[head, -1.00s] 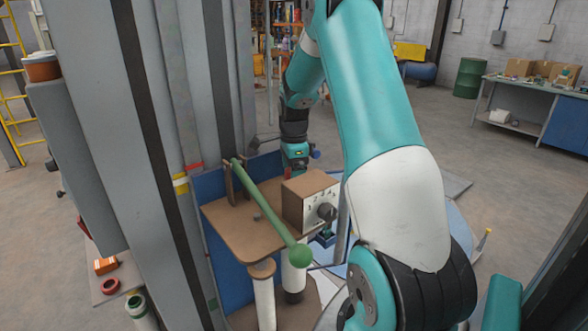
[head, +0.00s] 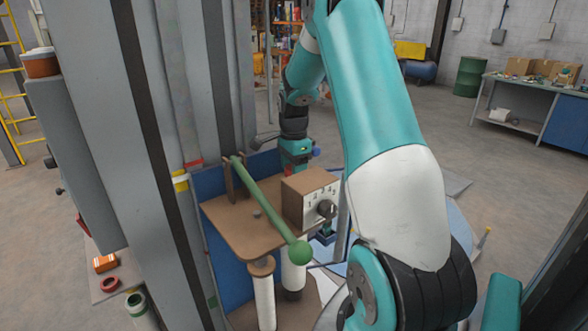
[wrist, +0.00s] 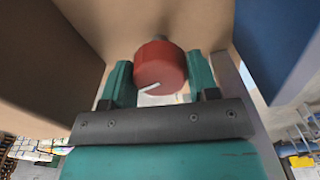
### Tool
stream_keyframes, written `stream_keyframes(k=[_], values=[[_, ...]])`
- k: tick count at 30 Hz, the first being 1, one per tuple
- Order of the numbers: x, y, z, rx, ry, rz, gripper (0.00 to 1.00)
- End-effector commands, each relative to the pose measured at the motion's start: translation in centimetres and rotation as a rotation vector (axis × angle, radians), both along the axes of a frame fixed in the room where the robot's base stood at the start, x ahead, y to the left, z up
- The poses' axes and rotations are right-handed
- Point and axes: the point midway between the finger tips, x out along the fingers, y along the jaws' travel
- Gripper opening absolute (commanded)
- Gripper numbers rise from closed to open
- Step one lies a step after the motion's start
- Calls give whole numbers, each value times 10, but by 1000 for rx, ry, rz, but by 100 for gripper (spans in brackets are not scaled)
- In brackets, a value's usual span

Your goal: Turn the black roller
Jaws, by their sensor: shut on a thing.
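In the wrist view my gripper (wrist: 160,80) is shut on a red round knob (wrist: 160,62) with a white line on its face, one teal finger on each side. The knob sits against a brown surface. In the head view a brown box (head: 308,196) with a numbered face carries a black knob (head: 325,209), the only black roller-like part I can make out; nothing touches it.
A green lever with a ball end (head: 299,252) slants across the brown shelf (head: 232,222) in front of the box. A grey column (head: 150,120) and blue panel (head: 238,290) stand at left. A workbench (head: 530,100) is far right, with open floor before it.

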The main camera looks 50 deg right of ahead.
Motion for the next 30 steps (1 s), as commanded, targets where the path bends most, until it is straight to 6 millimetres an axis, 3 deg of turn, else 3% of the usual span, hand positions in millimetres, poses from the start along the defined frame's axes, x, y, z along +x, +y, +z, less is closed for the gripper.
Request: stream_keyframes(k=[30], values=[[1,0,1,-4,-3,962,31]])
